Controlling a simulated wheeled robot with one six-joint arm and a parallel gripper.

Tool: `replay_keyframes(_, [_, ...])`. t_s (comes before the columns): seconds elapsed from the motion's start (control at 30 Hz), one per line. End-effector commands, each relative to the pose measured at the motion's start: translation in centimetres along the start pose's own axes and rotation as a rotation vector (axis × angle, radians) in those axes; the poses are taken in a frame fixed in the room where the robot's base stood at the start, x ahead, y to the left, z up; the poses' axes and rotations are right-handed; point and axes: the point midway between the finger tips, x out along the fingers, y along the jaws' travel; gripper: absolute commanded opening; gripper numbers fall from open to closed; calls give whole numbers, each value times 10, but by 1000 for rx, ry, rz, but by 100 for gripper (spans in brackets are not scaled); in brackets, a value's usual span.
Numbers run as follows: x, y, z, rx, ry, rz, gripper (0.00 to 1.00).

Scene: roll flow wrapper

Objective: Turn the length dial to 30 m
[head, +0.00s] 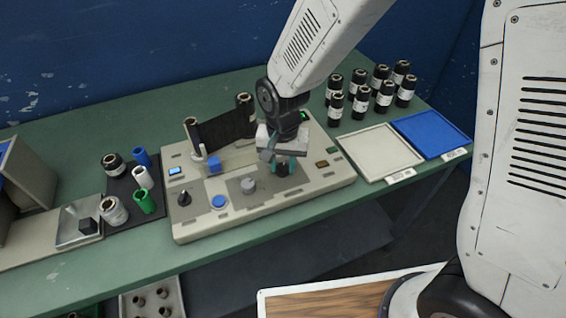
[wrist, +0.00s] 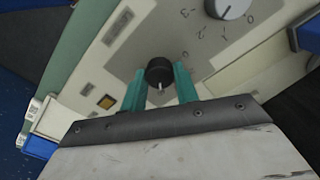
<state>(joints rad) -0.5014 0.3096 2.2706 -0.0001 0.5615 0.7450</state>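A black round knob (wrist: 160,71) with a white pointer line sits between the two teal fingertips of my gripper (wrist: 160,88) in the wrist view. The pointer line faces down towards the gripper body. The fingers stand apart on both sides of the knob; I cannot tell whether they press on it. In the head view my gripper (head: 284,166) points down at the right part of the machine panel (head: 265,203) and partly hides this knob. A grey dial (wrist: 230,6) with a printed number scale is beside it; it also shows in the head view (head: 248,185). No length label is readable.
The panel also carries a blue button (head: 218,201), a black knob (head: 184,198) and a lit display (head: 176,171). Black film (head: 225,130) runs behind. Several dark rolls (head: 360,97) and white and blue trays (head: 430,134) stand to the right; loose cores (head: 143,178) lie to the left.

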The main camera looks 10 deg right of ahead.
Motion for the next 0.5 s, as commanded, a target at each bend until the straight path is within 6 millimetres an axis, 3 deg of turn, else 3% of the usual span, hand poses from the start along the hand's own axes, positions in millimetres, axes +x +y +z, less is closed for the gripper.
replay_keyframes(0.5, [0,0,0,-110,0,0,7])
